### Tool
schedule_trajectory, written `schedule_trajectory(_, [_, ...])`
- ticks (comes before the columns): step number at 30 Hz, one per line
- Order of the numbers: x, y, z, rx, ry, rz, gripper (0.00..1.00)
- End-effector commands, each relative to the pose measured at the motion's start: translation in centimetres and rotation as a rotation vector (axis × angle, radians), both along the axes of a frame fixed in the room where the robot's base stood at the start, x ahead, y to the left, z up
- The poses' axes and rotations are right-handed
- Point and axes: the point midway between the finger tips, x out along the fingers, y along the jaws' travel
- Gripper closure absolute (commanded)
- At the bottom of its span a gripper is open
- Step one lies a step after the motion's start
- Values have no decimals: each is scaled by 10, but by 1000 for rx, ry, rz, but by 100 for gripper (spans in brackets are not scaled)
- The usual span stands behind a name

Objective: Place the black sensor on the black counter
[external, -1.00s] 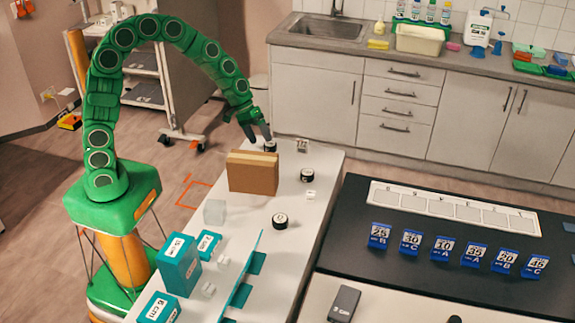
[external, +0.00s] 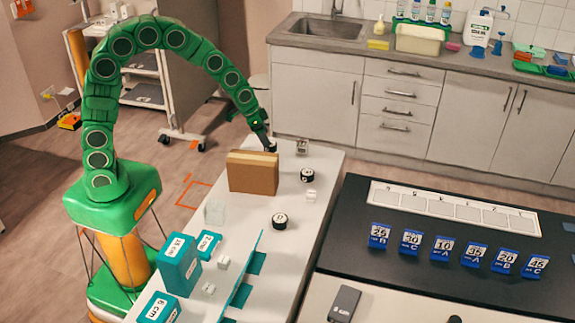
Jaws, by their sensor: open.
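My gripper (external: 269,146) is open, low at the far end of the white table, just behind a brown block. A dark spot shows at its fingertips; I cannot tell whether it is a finger or a black puck. Two round black pucks with white tops, which may be sensors, stand on the white table: one near the right edge (external: 307,175) and one closer to the camera (external: 280,221). A dark grey box (external: 344,303) lies on a white surface at the lower right. The black counter (external: 350,232) is to the right and carries a white slotted strip and several blue number cards.
The brown block (external: 253,176) stands in front of my gripper. Clear cubes and teal boxes (external: 179,263) occupy the near part of the white table (external: 258,213), with a teal strip along it. A gap separates the table from the black counter. A sink counter (external: 375,50) is behind.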

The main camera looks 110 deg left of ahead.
Motion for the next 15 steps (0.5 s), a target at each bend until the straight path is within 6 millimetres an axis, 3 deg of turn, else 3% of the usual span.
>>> schedule_trajectory(15, [17,8,-43,-2,1,1,18])
